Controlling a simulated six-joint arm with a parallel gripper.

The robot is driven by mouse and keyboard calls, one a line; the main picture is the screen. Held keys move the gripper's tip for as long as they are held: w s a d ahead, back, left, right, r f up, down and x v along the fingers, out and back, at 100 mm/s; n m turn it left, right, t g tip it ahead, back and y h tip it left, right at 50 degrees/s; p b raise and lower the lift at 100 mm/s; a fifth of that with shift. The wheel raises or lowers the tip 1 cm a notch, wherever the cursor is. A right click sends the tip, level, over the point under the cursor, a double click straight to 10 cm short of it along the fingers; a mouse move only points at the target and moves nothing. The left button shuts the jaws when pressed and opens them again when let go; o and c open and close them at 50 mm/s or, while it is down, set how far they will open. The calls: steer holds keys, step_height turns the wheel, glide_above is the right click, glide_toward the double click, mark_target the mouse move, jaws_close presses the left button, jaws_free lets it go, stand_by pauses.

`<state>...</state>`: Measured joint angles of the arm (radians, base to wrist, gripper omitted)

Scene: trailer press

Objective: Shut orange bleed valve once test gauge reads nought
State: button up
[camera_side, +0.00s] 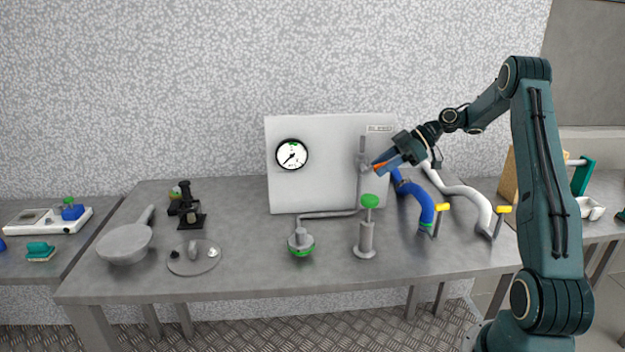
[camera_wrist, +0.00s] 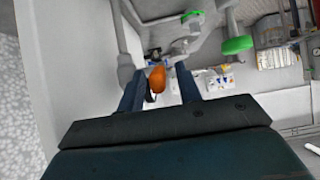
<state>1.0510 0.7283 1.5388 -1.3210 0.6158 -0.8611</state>
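The test gauge (camera_side: 292,154) is a round white dial on the left of the grey panel (camera_side: 330,190). Its dark needle points to the lower left; its figures are too small to read. The orange bleed valve handle (camera_side: 380,166) is on the pipe at the panel's right side. My gripper (camera_side: 384,162) is at this handle, coming from the upper right. In the wrist view, the orange handle (camera_wrist: 156,79) shows between my two fingers, nearer the left one. The fingers stand apart, with a clear gap on the right. Whether the left finger touches the handle is unclear.
A green-topped post (camera_side: 369,200) stands just below my gripper. A pipe runs left to a green-based fitting (camera_side: 300,243). A blue hose (camera_side: 418,205) and a white hose (camera_side: 465,192) with yellow handles lie right. A pan (camera_side: 125,243) and a microscope (camera_side: 186,205) stand left.

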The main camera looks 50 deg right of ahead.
mark_target(374, 166)
steer(key=r+g+h, duration=0.1)
steer(key=g+h, duration=0.1)
steer(key=w+a+r+g+h, duration=0.1)
steer(key=shift+g+h, duration=0.4)
steer(key=shift+w+a+r+g+h, duration=0.15)
steer(key=shift+w+a+g+h, duration=0.1)
steer(key=shift+g+h, duration=0.3)
steer(key=shift+w+a+r+g+h, duration=0.15)
steer(key=shift+w+a+g+h, duration=0.05)
steer(key=shift+g+h, duration=0.35)
steer(key=shift+w+a+r+g+h, duration=0.1)
steer(key=shift+a+g+h, duration=0.05)
steer(key=shift+g+h, duration=0.15)
steer(key=shift+w+a+g+h, duration=0.25)
steer(key=shift+w+g+h, duration=0.05)
steer(key=shift+g+h, duration=0.3)
step_height(374, 166, up, 14)
steer(key=s+a+f+m+t+h, duration=0.1)
steer(key=s+a+m+t, duration=0.3)
steer(key=s+a+m, duration=0.7)
steer(key=shift+s+a+t, duration=0.3)
steer(key=shift+s+a, duration=2.2)
steer(key=shift+a, duration=1.7)
steer(key=shift+f, duration=0.1)
